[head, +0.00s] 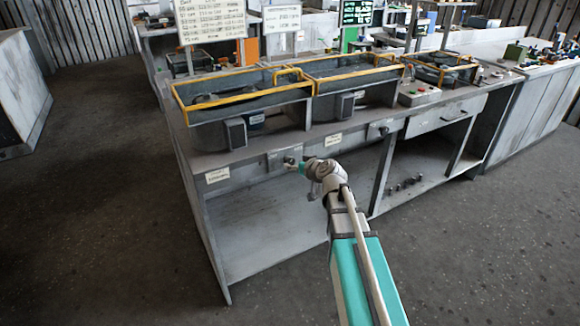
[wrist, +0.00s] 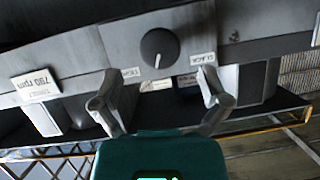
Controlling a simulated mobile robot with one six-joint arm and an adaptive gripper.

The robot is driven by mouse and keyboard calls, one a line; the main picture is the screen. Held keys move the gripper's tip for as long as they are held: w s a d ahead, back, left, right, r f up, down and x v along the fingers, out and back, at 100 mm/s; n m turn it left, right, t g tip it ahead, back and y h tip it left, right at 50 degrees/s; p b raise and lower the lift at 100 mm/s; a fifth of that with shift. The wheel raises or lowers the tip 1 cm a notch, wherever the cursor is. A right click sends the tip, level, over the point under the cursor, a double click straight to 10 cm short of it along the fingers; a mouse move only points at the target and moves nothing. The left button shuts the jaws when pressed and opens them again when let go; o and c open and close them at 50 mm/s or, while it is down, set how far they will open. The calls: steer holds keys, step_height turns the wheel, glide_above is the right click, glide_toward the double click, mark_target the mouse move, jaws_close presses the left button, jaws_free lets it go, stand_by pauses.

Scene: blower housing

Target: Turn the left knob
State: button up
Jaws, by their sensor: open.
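The left knob (head: 289,159) is on the front panel of the workbench, on the left part, and my arm's end is close to it in the head view. In the wrist view a round dark knob (wrist: 160,47) with a pale pointer line sits on a grey plate, just beyond the fingers. My gripper (wrist: 158,76) has its two fingers spread wide, with nothing between them. The knob lies roughly centred between the fingers and a little past the tips; contact does not show. In the head view my gripper (head: 300,167) is small and partly hidden by my wrist.
A second knob (head: 383,130) is farther right on the bench front (head: 335,128). Yellow-railed blower housings (head: 245,95) stand on top. A drawer (head: 445,117) is at right. The floor (head: 95,200) at left is clear.

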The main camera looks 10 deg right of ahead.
mark_target(291, 162)
steer(key=shift+b+x, duration=0.7)
steer(key=shift+x, duration=1.8)
steer(key=shift+c, duration=0.2)
steer(key=c, duration=1.1)
